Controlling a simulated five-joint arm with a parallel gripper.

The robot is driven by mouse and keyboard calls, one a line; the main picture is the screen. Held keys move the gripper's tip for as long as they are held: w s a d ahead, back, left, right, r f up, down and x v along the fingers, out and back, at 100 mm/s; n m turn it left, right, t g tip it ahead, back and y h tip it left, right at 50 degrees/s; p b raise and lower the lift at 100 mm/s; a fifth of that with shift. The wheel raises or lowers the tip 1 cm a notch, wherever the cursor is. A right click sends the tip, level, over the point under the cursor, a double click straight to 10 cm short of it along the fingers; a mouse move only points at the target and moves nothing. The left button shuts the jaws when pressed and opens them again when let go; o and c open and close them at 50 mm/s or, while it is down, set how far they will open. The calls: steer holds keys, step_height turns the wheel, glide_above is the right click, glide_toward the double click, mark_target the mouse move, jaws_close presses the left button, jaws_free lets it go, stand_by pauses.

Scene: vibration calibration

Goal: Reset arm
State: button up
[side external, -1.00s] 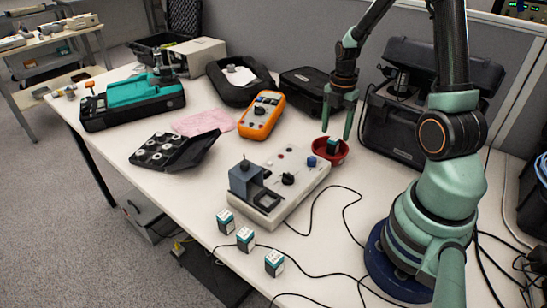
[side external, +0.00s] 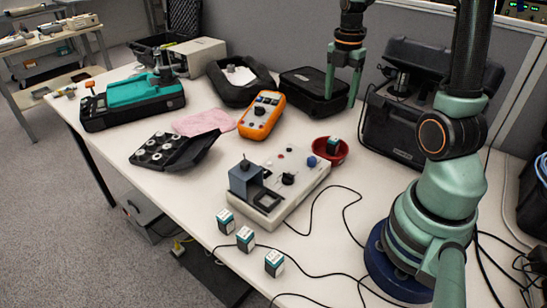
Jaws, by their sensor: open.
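My gripper (side external: 340,97) is open and empty, with its two green fingers pointing down. It hangs above the table, up and to the right of the red bowl (side external: 342,152), in front of the black case in the picture. A small teal, white and dark cube (side external: 333,146) sits in the red bowl, apart from my fingers. The grey calibration unit (side external: 262,205), with a blue-grey block, a dark square recess and knobs, stands left of the bowl. Several similar cubes, such as the one at the front (side external: 274,263), stand on the table before it.
An orange meter (side external: 261,116), a pink cloth (side external: 204,123) and a black sample case (side external: 172,152) lie to the left. A black zipped case (side external: 312,90) and an open black case (side external: 395,125) stand behind. Black cables cross the front of the table (side external: 315,250).

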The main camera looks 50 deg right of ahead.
steer(key=a+r+m+t, duration=0.2)
steer(key=a+r+m, duration=0.2)
steer(key=a+m, duration=0.4)
steer(key=s+a+r+m+t, duration=0.1)
steer(key=a+r+m+t, duration=0.2)
steer(key=a+m, duration=0.6)
steer(key=shift+s+a+r+m+t, duration=0.3)
steer(key=shift+a+r, duration=0.3)
steer(key=shift+a, duration=1.4)
